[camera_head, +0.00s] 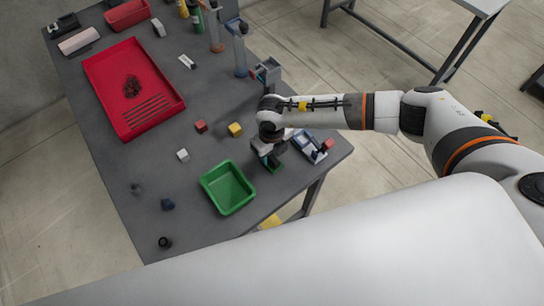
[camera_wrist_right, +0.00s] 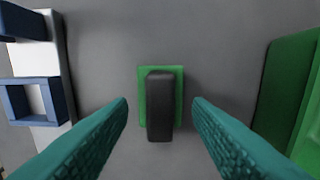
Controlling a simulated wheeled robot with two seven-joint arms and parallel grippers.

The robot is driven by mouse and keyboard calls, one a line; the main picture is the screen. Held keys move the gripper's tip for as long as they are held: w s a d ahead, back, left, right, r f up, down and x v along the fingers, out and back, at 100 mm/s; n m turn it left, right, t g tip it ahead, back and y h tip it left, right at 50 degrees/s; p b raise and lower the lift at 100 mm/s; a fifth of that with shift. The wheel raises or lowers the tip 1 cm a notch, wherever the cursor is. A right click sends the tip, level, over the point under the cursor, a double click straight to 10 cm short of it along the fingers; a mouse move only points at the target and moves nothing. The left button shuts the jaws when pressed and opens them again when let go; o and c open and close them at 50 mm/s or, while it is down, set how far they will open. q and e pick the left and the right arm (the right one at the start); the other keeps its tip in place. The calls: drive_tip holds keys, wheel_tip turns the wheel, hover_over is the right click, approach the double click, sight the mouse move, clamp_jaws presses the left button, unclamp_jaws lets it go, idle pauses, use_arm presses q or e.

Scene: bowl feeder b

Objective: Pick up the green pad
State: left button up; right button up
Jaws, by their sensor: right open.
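The green pad (camera_wrist_right: 143,76) lies on the grey table, a flat green piece with a dark raised block (camera_wrist_right: 160,105) on top of it. In the head view only a small bit of the green pad (camera_head: 276,169) shows, mostly hidden under my right gripper. My right gripper (camera_head: 270,159) points down above it. In the right wrist view its two teal fingers (camera_wrist_right: 159,112) stand apart, one on each side of the pad, with clear gaps and nothing held. My left gripper is not in view.
A green bin (camera_head: 228,188) stands close by on the left. A blue-and-white fixture (camera_head: 309,147) stands on the right, near the table edge. A red tray (camera_head: 128,88) and small red, yellow and white cubes lie farther off on the table (camera_head: 130,195).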

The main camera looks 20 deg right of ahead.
sight(272, 156)
drive_tip(key=shift+f, duration=1.15)
drive_tip(key=c, duration=0.6)
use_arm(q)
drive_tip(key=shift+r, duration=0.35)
use_arm(e)
drive_tip(key=shift+c, duration=0.2)
